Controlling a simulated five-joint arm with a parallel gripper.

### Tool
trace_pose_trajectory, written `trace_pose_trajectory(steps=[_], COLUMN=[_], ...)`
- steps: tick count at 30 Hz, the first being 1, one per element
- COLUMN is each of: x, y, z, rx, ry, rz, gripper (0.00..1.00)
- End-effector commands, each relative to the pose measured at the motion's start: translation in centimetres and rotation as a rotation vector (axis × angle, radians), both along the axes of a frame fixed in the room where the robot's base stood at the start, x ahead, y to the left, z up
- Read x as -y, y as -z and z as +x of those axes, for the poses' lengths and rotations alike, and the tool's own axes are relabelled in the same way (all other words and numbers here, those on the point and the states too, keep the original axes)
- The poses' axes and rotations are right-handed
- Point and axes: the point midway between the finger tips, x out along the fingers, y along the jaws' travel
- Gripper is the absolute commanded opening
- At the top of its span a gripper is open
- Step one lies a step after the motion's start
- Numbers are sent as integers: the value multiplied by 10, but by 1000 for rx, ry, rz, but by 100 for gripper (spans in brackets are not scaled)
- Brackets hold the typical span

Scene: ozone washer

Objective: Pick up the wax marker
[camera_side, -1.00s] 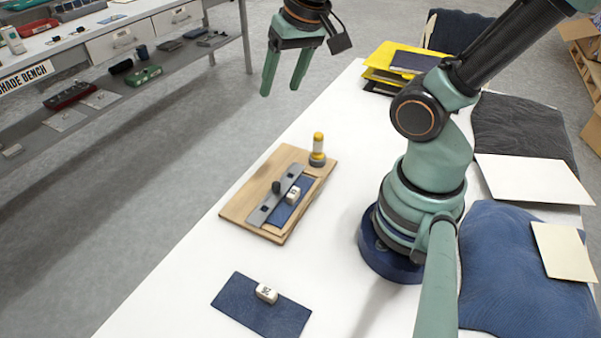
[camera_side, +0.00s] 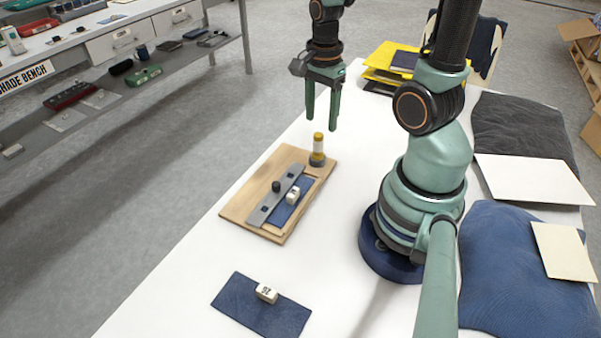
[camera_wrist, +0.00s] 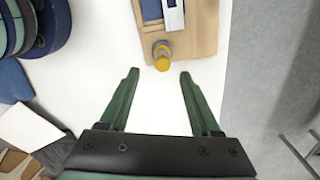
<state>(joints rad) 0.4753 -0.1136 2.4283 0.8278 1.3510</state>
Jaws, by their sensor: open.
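The wax marker (camera_side: 317,150) looks like a short upright cylinder with a yellow top, a pale band and a grey base. It stands at the far right corner of the wooden board (camera_side: 234,211). In the wrist view the marker (camera_wrist: 162,57) shows from above, ahead of and between my open fingers. My gripper (camera_side: 322,122) points down with its fingers apart and empty. In the side view it is above and close to the marker's top; I cannot tell the exact gap. The gripper also shows in the wrist view (camera_wrist: 157,75).
On the board lie a grey metal bar (camera_side: 270,203), a dark blue swatch (camera_side: 282,214) and a white block (camera_side: 293,196). Another blue swatch (camera_side: 240,300) with a white numbered block (camera_side: 266,293) lies nearer. Yellow trays (camera_side: 382,72) stand at the back.

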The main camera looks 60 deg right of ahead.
Motion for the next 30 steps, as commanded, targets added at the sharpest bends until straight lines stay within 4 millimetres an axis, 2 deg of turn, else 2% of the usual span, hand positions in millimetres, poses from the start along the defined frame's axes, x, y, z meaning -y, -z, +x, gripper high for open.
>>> trace_pose_trajectory(steps=[8,18,29,30], x=[0,0,1,1], y=[18,56,63,63], z=[0,4,4,4], rx=[-3,-4,1,1], ry=[-2,-2,-2,-2], rz=[2,2,0,0], gripper=[64,64,64,60])
